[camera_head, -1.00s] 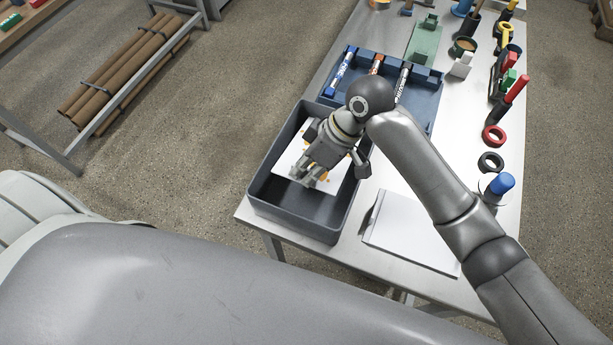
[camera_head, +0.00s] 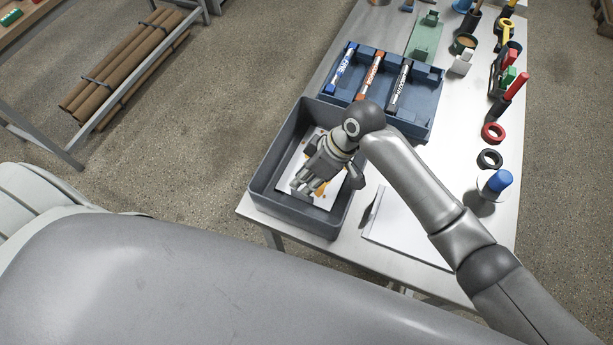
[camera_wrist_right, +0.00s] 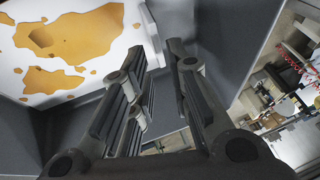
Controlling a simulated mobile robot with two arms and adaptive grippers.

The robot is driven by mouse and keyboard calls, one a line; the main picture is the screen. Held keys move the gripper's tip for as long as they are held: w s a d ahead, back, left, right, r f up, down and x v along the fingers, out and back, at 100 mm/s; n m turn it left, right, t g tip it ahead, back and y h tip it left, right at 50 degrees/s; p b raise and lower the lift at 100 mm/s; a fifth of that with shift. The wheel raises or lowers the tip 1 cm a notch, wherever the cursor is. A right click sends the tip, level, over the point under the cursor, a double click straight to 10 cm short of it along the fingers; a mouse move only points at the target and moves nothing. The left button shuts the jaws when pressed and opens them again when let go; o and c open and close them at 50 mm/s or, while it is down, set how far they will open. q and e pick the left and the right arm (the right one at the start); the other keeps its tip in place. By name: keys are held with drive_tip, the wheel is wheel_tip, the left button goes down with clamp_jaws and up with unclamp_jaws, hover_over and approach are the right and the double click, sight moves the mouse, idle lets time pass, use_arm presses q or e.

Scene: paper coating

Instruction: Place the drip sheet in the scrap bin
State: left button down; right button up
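The drip sheet (camera_head: 292,181) is white with orange-brown stains and lies inside the dark grey scrap bin (camera_head: 262,195). It also shows at the upper left of the right wrist view (camera_wrist_right: 65,45), beside the fingers. My right gripper (camera_head: 305,187) points down into the bin over the sheet and hides part of it. In the right wrist view its fingers (camera_wrist_right: 182,55) stand apart with an empty gap between them, and the sheet lies outside this gap. My left gripper is not in view.
A blue tray (camera_head: 425,125) with several markers adjoins the bin at the back. A white pad (camera_head: 405,232) lies to its right. A blue-capped container (camera_head: 496,184) and tape rolls (camera_head: 493,133) line the table's right side. The bin stands at the table's near left corner.

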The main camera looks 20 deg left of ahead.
drive_tip(key=shift+o, duration=0.3)
drive_tip(key=shift+r, duration=0.25)
drive_tip(key=b+v, duration=0.2)
drive_tip(key=v, duration=1)
